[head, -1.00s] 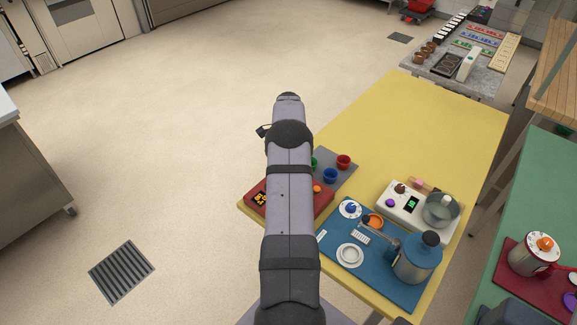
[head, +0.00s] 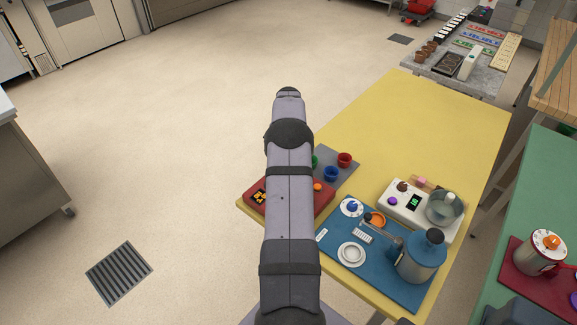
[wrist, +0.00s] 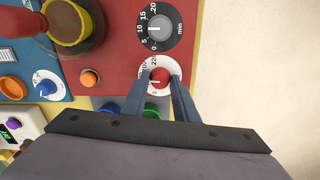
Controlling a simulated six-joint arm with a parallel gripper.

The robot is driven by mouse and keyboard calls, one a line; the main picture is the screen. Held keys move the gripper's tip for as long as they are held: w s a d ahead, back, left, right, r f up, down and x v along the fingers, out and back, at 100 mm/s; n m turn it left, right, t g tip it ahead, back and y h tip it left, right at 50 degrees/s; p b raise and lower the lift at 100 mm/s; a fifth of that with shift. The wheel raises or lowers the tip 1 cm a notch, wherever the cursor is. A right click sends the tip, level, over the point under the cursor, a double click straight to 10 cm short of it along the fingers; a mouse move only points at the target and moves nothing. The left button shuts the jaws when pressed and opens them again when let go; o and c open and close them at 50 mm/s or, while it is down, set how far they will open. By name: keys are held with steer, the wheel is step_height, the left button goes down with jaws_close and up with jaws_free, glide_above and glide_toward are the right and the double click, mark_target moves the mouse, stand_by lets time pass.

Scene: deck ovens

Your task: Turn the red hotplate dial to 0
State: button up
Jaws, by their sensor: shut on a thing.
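The red dial (wrist: 159,76) is in the upper middle of the wrist view, on a white numbered disc (wrist: 147,72) on the red panel (wrist: 113,57). My gripper (wrist: 159,82) has one finger on each side of the dial and is shut on it. The fingers cover parts of the disc. Some numbers show above the dial, but the pointer's exact setting is too small to read. In the head view, my arm hides the dial and gripper; part of the red panel (head: 323,202) shows beside it.
A black minute dial (wrist: 158,29) sits just above the red dial. An orange button (wrist: 89,77) is to the left, and a green cup (wrist: 152,110) lies close below the fingers. A blue panel (head: 388,286) stands right of my arm. The yellow table (head: 420,125) is clear behind.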

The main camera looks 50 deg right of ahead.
steer(key=n, duration=0.3)
steer(key=shift+n+b, duration=0.3)
steer(key=shift+n, duration=0.1)
steer(key=n, duration=0.3)
steer(key=shift+n, duration=0.3)
steer(key=n, duration=0.3)
steer(key=shift+r+n, duration=0.1)
steer(key=shift+n, duration=0.3)
steer(key=shift+n+b, duration=0.3)
steer(key=shift+n, duration=1.8)
steer(key=o, duration=1.1)
steer(key=shift+c, duration=0.2)
